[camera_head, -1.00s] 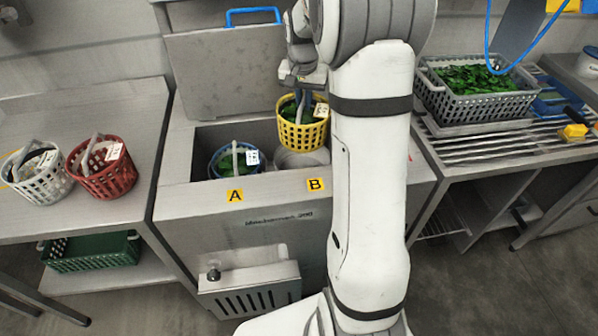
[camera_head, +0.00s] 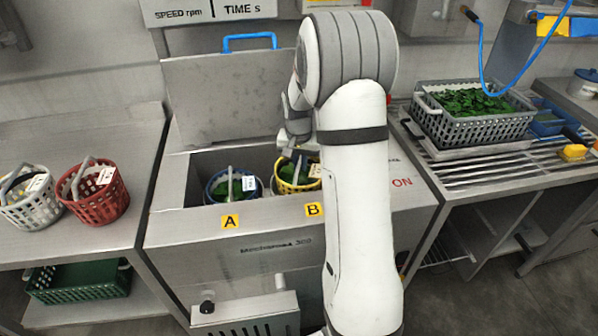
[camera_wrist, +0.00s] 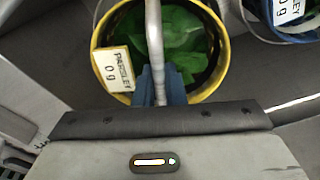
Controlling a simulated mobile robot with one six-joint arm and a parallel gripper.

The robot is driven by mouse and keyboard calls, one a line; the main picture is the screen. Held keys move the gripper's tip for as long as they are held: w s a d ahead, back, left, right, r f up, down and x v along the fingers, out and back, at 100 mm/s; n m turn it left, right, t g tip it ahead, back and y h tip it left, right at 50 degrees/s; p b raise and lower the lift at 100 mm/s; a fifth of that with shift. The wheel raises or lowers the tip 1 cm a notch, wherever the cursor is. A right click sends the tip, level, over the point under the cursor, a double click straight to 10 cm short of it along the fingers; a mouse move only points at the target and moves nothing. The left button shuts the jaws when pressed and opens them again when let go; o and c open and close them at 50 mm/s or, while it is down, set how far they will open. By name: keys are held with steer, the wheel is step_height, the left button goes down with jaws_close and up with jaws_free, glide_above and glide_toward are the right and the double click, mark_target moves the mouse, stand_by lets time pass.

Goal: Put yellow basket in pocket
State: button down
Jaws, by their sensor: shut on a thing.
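The yellow basket (camera_head: 297,178) holds green leaves and sits low inside the machine's open tub, behind label B (camera_head: 314,209). It also shows in the wrist view (camera_wrist: 222,75), with a tag (camera_wrist: 118,70) reading "PARSLEY 0 g". My gripper (camera_wrist: 160,84) is shut on the basket's grey handle, its blue fingers over the leaves. In the head view my arm hides part of the gripper and the basket's right side. The pocket under the basket is hidden, so I cannot tell whether the basket rests on its floor.
A blue basket (camera_head: 220,188) with leaves sits to the left in the tub, behind label A (camera_head: 230,221). The raised lid (camera_head: 220,95) stands behind. White (camera_head: 30,208) and red (camera_head: 98,202) baskets stand on the left table. A grey crate of leaves (camera_head: 470,125) is at right.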

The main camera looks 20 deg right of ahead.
steer(key=shift+f, duration=1.55)
steer(key=c, duration=1.5)
jaws_free()
steer(key=r, duration=0.8)
steer(key=s+a+r, duration=0.1)
steer(key=r, duration=0.2)
steer(key=shift+s+r, duration=0.1)
steer(key=shift+r, duration=0.3)
steer(key=s+a+r+n, duration=0.1)
steer(key=s+a+n, duration=0.1)
steer(key=s, duration=0.6)
steer(key=s+a+r+n, duration=0.2)
steer(key=s+a, duration=0.3)
steer(key=s, duration=0.4)
steer(key=s+a+r+n+t, duration=0.1)
steer(key=s+a, duration=0.3)
steer(key=s, duration=0.5)
steer(key=shift+r+n+y, duration=0.3)
steer(key=shift+n+y, duration=0.1)
steer(key=shift+n, duration=0.5)
